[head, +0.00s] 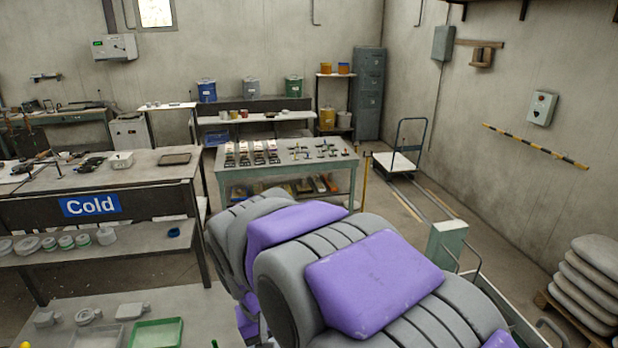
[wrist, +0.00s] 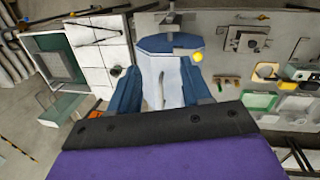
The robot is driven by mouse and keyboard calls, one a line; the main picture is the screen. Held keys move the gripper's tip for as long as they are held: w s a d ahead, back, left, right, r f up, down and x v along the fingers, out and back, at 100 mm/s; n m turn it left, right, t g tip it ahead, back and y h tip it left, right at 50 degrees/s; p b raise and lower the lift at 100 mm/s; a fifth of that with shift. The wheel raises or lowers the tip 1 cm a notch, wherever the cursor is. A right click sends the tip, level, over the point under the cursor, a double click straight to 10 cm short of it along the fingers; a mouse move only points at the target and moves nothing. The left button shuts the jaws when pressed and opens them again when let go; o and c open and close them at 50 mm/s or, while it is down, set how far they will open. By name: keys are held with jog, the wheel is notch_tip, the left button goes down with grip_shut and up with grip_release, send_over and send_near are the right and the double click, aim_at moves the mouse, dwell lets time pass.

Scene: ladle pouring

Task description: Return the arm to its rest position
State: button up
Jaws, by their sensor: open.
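My arm (head: 375,280), grey with purple panels, fills the lower middle and right of the head view. Its end is hidden there, so my gripper does not show in that view. In the wrist view my gripper (wrist: 160,82) reaches up from a black bolted bar above a purple panel. Its two blue fingers stand apart on either side, open. A pale surface and a blue-topped shape show between and beyond them; I cannot tell how near these are. I see nothing clearly held.
A grey table (head: 285,165) with small items stands behind my arm. A flat trolley (head: 397,163) is beyond it. Stacked sacks (head: 590,285) lie at right. Open floor shows between.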

jog(key=s+d+f+m+g+b, duration=0.1)
jog(key=s+d+f+b, duration=0.25)
jog(key=d, duration=0.35)
jog(key=s+d+f+m+b, duration=0.1)
jog(key=s+d+f+b, duration=0.1)
jog(key=s+d, duration=0.4)
jog(key=s+d+f+m+y+b, duration=0.1)
jog(key=s+d+f+b, duration=0.1)
jog(key=s+d+f, duration=0.2)
jog(key=s+d+f+m+y+b, duration=0.1)
jog(key=s+d+f+b, duration=0.2)
jog(key=s, duration=0.5)
jog(key=shift+d+f+g, duration=0.35)
jog(key=shift+f+g, duration=0.05)
jog(key=shift+f, duration=0.1)
jog(key=shift+c, duration=0.3)
